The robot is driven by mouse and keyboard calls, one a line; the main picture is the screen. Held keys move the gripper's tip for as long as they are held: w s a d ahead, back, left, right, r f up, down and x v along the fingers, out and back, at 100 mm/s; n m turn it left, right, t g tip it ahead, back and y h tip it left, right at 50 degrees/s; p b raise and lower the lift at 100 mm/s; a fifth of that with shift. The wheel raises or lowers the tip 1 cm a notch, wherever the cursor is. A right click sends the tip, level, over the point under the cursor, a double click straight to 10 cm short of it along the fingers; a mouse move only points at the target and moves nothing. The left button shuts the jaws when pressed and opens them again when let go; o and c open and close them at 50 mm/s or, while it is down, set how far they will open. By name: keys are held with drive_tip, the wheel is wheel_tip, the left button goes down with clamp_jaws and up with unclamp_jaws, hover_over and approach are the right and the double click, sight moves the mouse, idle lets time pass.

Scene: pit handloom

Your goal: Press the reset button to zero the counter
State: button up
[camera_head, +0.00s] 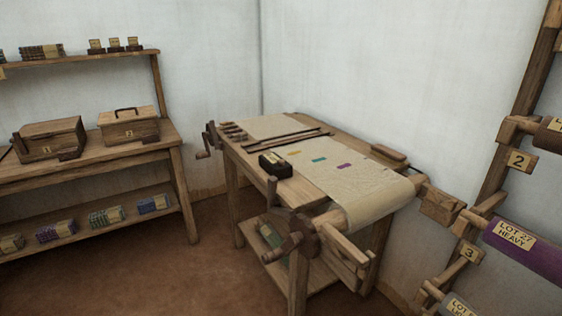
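A small dark box (276,165) with a pale patch on its top sits at the left edge of the wooden cloth table (260,188). It may be the counter, but it is too small to read. I cannot make out a reset button on it. Cream cloth (335,178) with small green, purple and yellow marks lies on the table to the right of the box. My gripper is not in view.
A hand crank and wooden wheel (303,237) stick out at the table's near end. A bench (95,162) with two wooden boxes stands left. Labelled rolls (520,248) hang on a rack at right. Brown floor (160,270) is clear between bench and table.

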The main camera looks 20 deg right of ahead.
clamp_jaws()
idle(1.5)
